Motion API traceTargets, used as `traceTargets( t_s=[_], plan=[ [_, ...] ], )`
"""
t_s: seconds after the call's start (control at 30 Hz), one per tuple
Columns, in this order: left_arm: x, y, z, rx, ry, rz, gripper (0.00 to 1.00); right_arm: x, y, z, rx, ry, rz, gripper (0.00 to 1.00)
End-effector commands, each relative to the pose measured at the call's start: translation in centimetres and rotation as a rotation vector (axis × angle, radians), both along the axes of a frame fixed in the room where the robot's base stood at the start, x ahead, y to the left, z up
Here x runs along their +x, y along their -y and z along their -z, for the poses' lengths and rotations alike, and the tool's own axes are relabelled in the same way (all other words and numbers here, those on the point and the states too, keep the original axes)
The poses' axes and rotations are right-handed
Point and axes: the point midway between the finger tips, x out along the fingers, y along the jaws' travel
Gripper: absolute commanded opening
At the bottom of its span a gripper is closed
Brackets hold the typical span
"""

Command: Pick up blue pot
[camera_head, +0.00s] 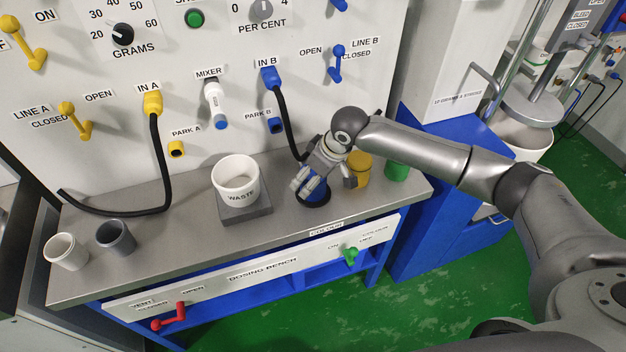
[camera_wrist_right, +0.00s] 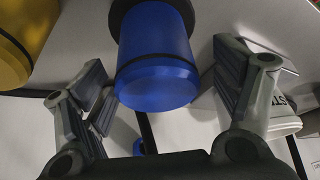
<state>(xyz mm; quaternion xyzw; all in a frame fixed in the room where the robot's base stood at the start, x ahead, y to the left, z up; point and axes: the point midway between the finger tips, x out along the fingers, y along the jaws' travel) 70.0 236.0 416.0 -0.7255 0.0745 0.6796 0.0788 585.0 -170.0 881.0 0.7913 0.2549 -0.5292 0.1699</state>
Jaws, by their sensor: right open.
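The blue pot (camera_head: 316,196) stands on the grey bench top, on a dark round base, mostly hidden in the head view by my right gripper (camera_head: 318,178). In the right wrist view the blue pot (camera_wrist_right: 157,62) shows large between the two spread fingers. The fingers are on either side of it, with visible gaps, and are not closed on it. My left gripper is not in view.
A yellow pot (camera_head: 359,168) and a green pot (camera_head: 397,170) stand right of the blue pot. The white WASTE cup (camera_head: 236,178) sits on a grey block to its left. A black hose (camera_head: 285,125) hangs from IN B behind. Two cups stand far left.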

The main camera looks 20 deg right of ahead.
Motion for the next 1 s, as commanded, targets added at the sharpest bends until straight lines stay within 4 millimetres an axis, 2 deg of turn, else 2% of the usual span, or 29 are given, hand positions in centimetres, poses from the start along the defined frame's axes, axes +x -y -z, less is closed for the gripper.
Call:
traceTargets(
  t_s=[0.1,0.23,0.4,0.63,1.0],
  plan=[
    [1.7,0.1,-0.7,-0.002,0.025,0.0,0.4,0.6,-0.2,1.3,-0.001,-0.003,0.0,0.84],
    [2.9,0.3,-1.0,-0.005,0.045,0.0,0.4,1.1,-0.5,2.9,0.0,-0.003,-0.001,0.84],
    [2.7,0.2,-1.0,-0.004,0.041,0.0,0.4,1.5,-0.7,3.8,-0.001,-0.001,-0.001,0.84],
    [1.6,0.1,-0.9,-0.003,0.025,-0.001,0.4,1.5,-0.7,3.9,-0.001,-0.001,-0.001,0.83],
    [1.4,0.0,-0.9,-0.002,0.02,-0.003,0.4,1.5,-0.7,3.9,-0.001,-0.001,-0.001,0.36]
  ],
)
